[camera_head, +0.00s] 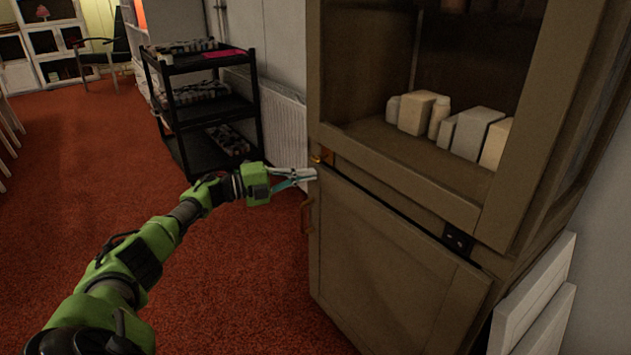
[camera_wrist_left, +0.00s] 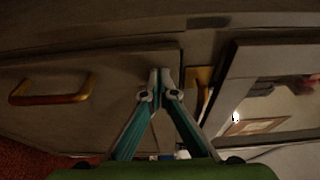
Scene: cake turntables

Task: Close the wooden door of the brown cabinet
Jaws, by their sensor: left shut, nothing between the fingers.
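The brown cabinet (camera_head: 395,165) stands at the right in the head view. Its lower wooden door (camera_head: 385,265) is nearly in line with the front, with a dark gap along its top edge; I cannot tell whether it is fully flush. The door's handle (camera_head: 305,215) is on its left edge and also shows in the left wrist view (camera_wrist_left: 50,97). My left gripper (camera_head: 306,174) is shut and empty at the door's upper left corner, just below a brass latch (camera_head: 322,157). In the left wrist view its fingertips (camera_wrist_left: 159,88) meet in front of the door. My right gripper is not in view.
The cabinet's open upper compartment holds several pale boxes (camera_head: 420,112). A black shelf rack (camera_head: 205,105) and a radiator (camera_head: 283,125) stand behind my left gripper. White panels (camera_head: 535,310) lean at the cabinet's right. The red carpet (camera_head: 90,160) is clear at the left.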

